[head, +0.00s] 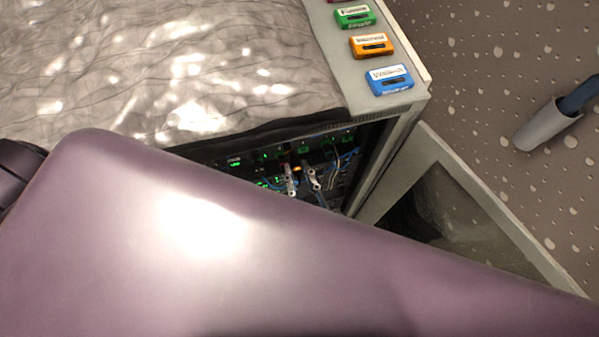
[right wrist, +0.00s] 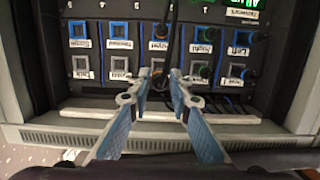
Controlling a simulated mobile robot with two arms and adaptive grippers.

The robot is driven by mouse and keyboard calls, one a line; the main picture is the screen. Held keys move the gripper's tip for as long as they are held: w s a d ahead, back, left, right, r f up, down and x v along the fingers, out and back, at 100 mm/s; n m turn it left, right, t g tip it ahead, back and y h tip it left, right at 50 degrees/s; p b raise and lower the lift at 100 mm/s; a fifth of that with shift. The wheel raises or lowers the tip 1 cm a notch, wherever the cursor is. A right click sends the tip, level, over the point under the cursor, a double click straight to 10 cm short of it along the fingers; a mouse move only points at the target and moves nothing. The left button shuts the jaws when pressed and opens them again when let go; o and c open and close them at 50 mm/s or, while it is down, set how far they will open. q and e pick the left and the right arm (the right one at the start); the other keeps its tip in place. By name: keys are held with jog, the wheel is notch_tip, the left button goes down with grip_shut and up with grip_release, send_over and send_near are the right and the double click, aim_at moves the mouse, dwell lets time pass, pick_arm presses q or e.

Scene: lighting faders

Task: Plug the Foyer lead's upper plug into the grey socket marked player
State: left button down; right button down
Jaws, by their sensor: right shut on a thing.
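My right gripper (head: 301,172) is at the rack front (head: 240,159); in the right wrist view its two fingertips (right wrist: 160,77) are shut on a thin dark lead (right wrist: 167,58) that runs down between them. The plug end is hidden or too small to tell. Behind the fingertips is a panel with an upper row of blue-framed sockets (right wrist: 117,30) and a lower row of grey sockets (right wrist: 80,62). White labels sit below them; one in the upper row, partly covered, ends in "ayer" (right wrist: 159,45). I cannot tell which grey socket is marked player. My left gripper is not in view.
Green (head: 355,17), orange (head: 371,46) and blue (head: 389,81) labelled boxes lie on the rack's top edge. A crinkled grey cover (head: 150,60) lies over the top. The rack door (head: 465,200) stands open at right. My own arm link covers the lower head view.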

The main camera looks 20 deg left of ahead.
aim_at(292, 152)
jog(key=shift+w+a, duration=0.25)
jog(key=shift+w, duration=0.15)
jog(key=shift+w+a, duration=0.1)
jog(key=shift+r+x, duration=0.2)
jog(key=shift+x, duration=1)
jog(key=shift+r+x, duration=0.2)
jog(key=shift+x, duration=1.05)
jog(key=shift+p, duration=0.7)
jog(key=shift+x, duration=1.05)
dwell(0.5)
jog(key=shift+r, duration=0.35)
jog(key=c, duration=2)
grip_release()
jog(key=shift+a, duration=0.1)
jog(key=o, duration=0.3)
jog(key=shift+w+a+f, duration=0.1)
jog(key=shift+w+f, duration=0.05)
